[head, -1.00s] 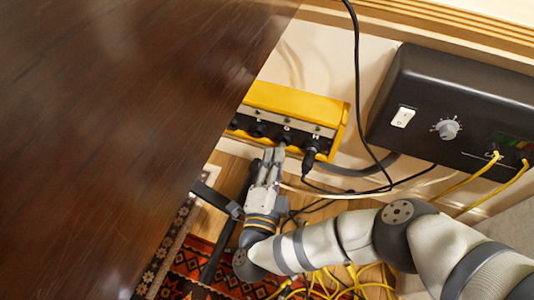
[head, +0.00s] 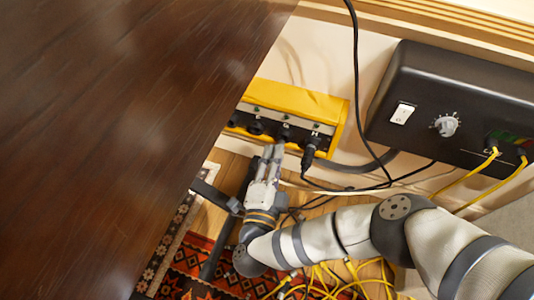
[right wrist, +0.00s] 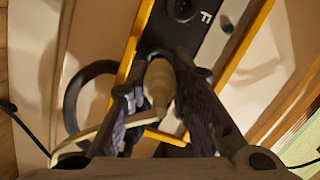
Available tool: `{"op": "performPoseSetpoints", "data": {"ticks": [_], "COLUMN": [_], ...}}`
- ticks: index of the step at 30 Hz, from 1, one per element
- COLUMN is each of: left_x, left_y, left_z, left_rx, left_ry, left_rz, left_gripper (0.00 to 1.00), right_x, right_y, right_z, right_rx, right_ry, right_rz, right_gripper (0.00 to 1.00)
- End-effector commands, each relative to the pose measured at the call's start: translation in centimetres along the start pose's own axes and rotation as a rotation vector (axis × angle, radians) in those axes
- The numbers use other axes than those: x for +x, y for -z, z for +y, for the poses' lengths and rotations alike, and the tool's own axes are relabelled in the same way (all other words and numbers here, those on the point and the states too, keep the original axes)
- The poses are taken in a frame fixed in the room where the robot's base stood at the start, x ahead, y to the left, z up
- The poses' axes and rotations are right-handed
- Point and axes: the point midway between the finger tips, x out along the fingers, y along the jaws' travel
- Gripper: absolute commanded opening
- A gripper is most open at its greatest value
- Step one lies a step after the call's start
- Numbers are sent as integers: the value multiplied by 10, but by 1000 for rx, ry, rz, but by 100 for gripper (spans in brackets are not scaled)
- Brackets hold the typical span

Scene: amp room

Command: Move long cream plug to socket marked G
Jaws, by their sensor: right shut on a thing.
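The long cream plug (right wrist: 158,85) is between the fingers of my right gripper (right wrist: 157,88), which is shut on it. Its front end points at the black socket face of a yellow box (head: 297,101). I cannot tell whether its tip is inside a socket. In the head view my right gripper (head: 273,155) is close in front of the box, left of a black plug (head: 309,153). The right wrist view shows a socket (right wrist: 182,8) marked F; the gripper hides the face nearer to it. I cannot read a G. My left gripper is not in view.
A dark wooden top (head: 110,110) covers the left. A black control box (head: 450,110) with a switch, knob and yellow cables is at the right. A black cable (head: 358,80) hangs beside the yellow box. Yellow cables (head: 335,280) lie over the patterned rug below.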

Motion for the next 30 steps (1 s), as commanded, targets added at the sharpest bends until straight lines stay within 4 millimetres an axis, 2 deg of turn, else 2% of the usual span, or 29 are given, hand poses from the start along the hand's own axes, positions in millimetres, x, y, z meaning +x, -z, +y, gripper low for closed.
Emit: {"op": "performPoseSetpoints", "data": {"ticks": [30], "left_x": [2], "left_y": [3], "left_z": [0], "left_rx": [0], "left_ry": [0], "left_rz": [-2], "left_gripper": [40], "right_x": [7], "right_y": [-1], "right_z": [4], "right_rx": [1], "right_ry": [0], "right_rz": [0], "right_gripper": [0]}}
